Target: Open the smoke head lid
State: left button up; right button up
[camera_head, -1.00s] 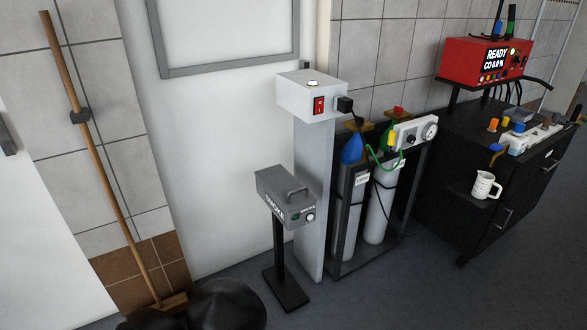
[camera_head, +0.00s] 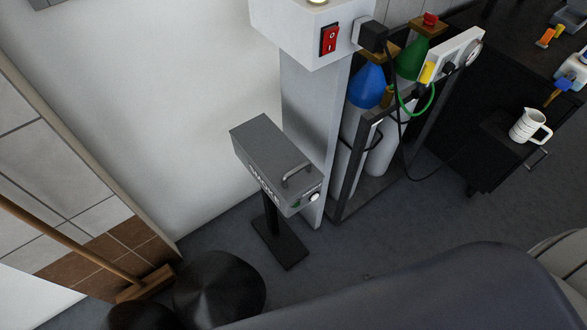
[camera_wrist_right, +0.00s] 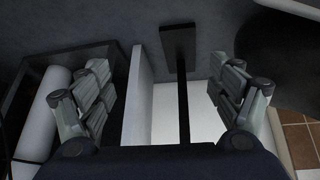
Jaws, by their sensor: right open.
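The smoke head is a grey box (camera_head: 262,160) on a black stand (camera_head: 278,238). Its lid (camera_head: 268,150) is closed and has a curved handle (camera_head: 296,173) on top. The front carries a SMOKE label, a green-lit spot and a round white knob. In the right wrist view, my right gripper (camera_wrist_right: 163,72) is open, with nothing between its fingers. The stand's pole and base (camera_wrist_right: 178,42) show beyond and between the fingers; the box itself does not show there. My right forearm crosses the bottom right of the head view. My left gripper is not in view.
A white box with a red switch (camera_head: 328,40) tops a grey column (camera_head: 300,105) right behind the smoke head. Gas cylinders (camera_head: 381,150) with cables stand to its right. A mug (camera_head: 528,126) sits farther right. A broom (camera_head: 80,245) leans at left.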

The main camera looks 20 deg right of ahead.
jog(key=w+r+t, duration=0.2)
jog(key=w+r, duration=0.3)
jog(key=w, duration=0.1)
jog(key=n+t+y+b, duration=0.1)
jog(key=t+y+b, duration=0.1)
jog(key=t+y, duration=0.5)
send_near(297, 169)
jog(key=a+f+t+h, duration=0.1)
jog(key=t+h, duration=0.1)
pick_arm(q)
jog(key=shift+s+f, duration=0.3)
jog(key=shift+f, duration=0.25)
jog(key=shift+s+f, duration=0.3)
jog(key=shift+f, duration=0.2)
pick_arm(e)
jog(key=x, duration=0.9)
jog(key=shift+w+a+f, duration=0.3)
jog(key=shift+a+f, duration=0.05)
